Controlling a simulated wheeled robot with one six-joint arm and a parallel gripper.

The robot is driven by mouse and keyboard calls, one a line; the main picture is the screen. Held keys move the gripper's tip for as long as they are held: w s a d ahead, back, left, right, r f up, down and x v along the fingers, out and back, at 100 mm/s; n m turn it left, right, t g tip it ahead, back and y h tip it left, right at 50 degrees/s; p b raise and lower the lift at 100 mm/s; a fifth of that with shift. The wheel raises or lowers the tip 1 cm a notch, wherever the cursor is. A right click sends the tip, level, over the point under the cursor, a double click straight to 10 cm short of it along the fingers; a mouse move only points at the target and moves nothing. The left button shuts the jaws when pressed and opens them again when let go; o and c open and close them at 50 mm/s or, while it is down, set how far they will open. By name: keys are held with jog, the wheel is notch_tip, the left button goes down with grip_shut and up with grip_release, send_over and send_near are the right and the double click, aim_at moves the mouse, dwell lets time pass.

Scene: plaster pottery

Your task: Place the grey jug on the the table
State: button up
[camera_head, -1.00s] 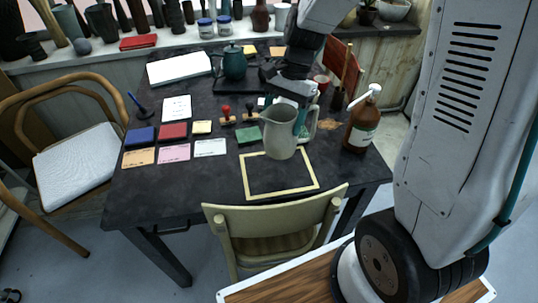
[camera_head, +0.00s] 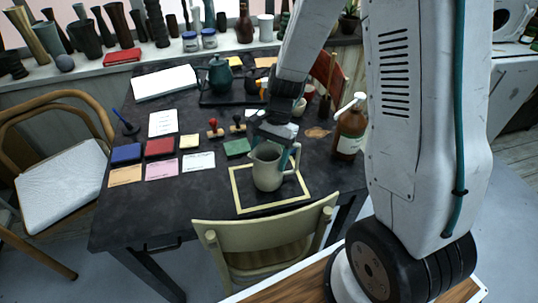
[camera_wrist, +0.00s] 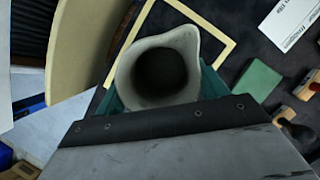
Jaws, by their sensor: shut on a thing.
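The grey jug (camera_head: 266,172) is upright over the yellow square outline (camera_head: 238,197) on the dark table (camera_head: 180,205). Its spout points left and its handle is on the right in the head view. I cannot tell whether its base touches the table. My gripper (camera_head: 276,143) is shut on the jug near its rim, coming from above and behind. In the wrist view the open mouth of the jug (camera_wrist: 158,68) is between the teal fingers, and part of the yellow outline shows beyond it.
A chair (camera_head: 265,222) stands at the table's front edge. A brown pump bottle (camera_head: 349,130) is right of the jug. A green pad (camera_head: 237,147), stamps (camera_head: 215,128) and cards (camera_head: 198,162) lie to the left. The table's front left is clear.

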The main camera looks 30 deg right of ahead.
jog(key=shift+f, duration=0.1)
jog(key=o, duration=1.4)
jog(key=v, duration=1.2)
jog(key=s+r+n+t+h, duration=0.1)
jog(key=s+r+n, duration=0.2)
jog(key=s, duration=0.4)
jog(key=s+a+r+n+t+h, duration=0.1)
jog(key=s+r+n, duration=0.3)
jog(key=s, duration=0.4)
jog(key=s+r+n+t+h, duration=0.1)
jog(key=s+r+n, duration=0.3)
jog(key=s+r, duration=0.2)
jog(key=shift+s+t+h, duration=0.3)
jog(key=shift+s+t, duration=0.1)
jog(key=shift+s, duration=0.65)
jog(key=shift+a, duration=0.15)
